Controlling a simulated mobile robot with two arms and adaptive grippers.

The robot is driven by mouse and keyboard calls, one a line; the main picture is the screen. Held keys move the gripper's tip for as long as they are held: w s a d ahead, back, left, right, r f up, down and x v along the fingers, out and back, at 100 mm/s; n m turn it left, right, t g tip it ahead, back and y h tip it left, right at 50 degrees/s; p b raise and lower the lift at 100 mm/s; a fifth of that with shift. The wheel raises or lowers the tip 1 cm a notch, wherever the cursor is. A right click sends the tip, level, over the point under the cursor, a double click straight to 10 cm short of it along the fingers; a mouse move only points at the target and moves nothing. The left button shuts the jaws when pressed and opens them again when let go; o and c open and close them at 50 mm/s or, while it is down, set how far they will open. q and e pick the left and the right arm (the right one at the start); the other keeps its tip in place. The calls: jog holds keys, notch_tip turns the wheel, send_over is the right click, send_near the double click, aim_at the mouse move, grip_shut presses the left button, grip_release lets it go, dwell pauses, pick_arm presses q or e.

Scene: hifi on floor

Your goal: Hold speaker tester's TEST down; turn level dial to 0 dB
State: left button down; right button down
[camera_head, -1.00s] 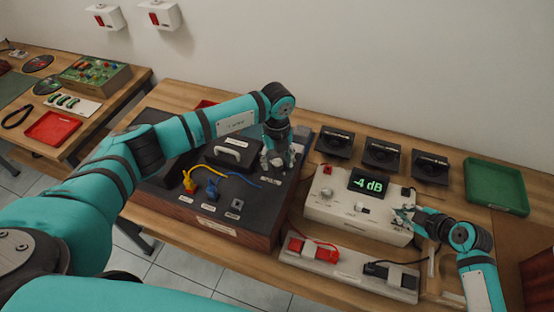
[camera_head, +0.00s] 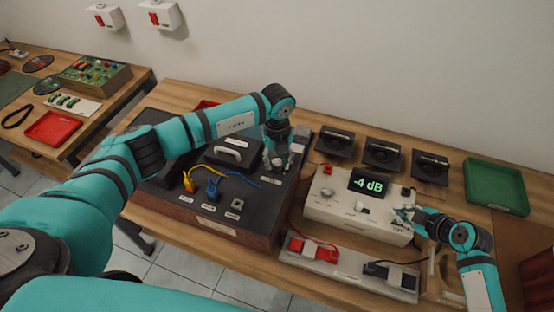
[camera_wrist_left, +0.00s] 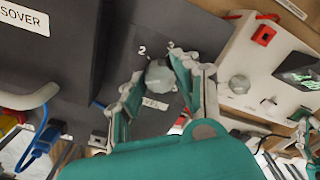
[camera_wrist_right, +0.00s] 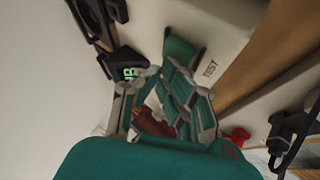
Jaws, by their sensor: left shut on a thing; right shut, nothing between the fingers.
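The white speaker tester (camera_head: 345,212) stands on the bench with a green display (camera_head: 368,184) reading -4 dB. My left gripper (camera_head: 276,163) is closed around a grey round knob (camera_wrist_left: 158,76) on top of the dark crossover box (camera_head: 262,208). Markings, one a "2", show beside the knob in the left wrist view. My right gripper (camera_head: 403,217) is shut and empty, its tips down at the right end of the tester. A TEST label (camera_wrist_right: 210,69) shows beside it in the right wrist view. The button is hidden by the fingers, so I cannot tell if it is pressed.
Three black speaker units (camera_head: 381,155) stand behind the tester, with a green tray (camera_head: 497,187) to their right. A strip with red and black clamps (camera_head: 345,272) lies in front. Yellow and blue leads (camera_head: 232,176) run across the crossover box. Another grey knob (camera_head: 327,193) sits on the tester.

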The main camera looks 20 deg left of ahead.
pick_arm(q)
jog(key=m, duration=0.5)
jog(key=shift+r+m, duration=0.1)
jog(key=shift+m, duration=0.2)
jog(key=m, duration=1.2)
jog(key=shift+m, duration=0.3)
jog(key=m, duration=0.5)
jog(key=shift+m, duration=0.3)
jog(key=c, duration=1)
grip_release()
